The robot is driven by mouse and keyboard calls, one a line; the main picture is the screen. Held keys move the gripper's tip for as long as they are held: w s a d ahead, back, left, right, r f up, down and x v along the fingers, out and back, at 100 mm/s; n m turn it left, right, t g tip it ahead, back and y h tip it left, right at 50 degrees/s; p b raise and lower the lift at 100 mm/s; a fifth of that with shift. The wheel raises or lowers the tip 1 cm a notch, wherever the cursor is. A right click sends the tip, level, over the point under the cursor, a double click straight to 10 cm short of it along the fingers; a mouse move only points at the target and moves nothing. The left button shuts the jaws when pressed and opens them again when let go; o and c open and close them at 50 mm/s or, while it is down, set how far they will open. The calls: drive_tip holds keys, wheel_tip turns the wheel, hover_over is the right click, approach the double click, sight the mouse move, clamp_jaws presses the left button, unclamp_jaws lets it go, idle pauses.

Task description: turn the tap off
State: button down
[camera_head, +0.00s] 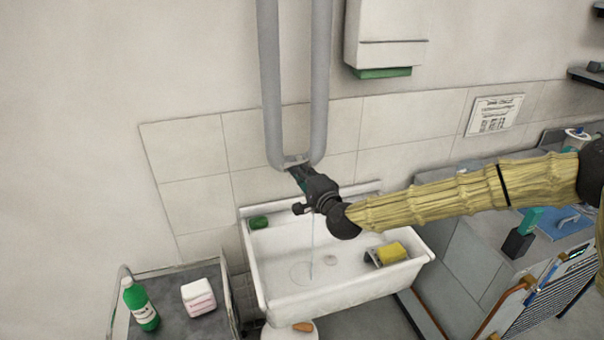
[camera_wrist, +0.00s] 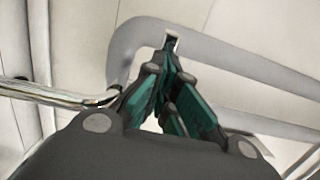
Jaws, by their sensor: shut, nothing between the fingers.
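The tap itself is mostly hidden behind my arm in the head view. A thin stream of water (camera_head: 312,245) falls below my gripper into the white sink (camera_head: 335,302). In the wrist view a curved chrome pipe (camera_wrist: 45,93), which looks like the tap's spout, enters from the left and ends beside my fingers. My gripper (camera_head: 292,166) has its green-padded fingers together and empty, pointing at the wall. Its fingertips (camera_wrist: 172,42) overlap the bend of the grey pipe in both views; I cannot tell if they touch it. No tap handle is clearly visible.
A grey U-shaped pipe (camera_head: 268,80) runs down the wall above the sink. A green soap (camera_head: 258,222) and a yellow sponge (camera_head: 391,252) lie on the sink. A green bottle (camera_head: 140,305) and white box (camera_head: 198,297) stand at left. A white dispenser (camera_head: 388,30) hangs above.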

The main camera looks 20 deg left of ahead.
drive_tip(key=b, duration=0.1)
drive_tip(key=a+b, duration=0.1)
drive_tip(key=b, duration=0.1)
drive_tip(key=shift+w+r, duration=0.2)
drive_tip(key=shift+r, duration=0.2)
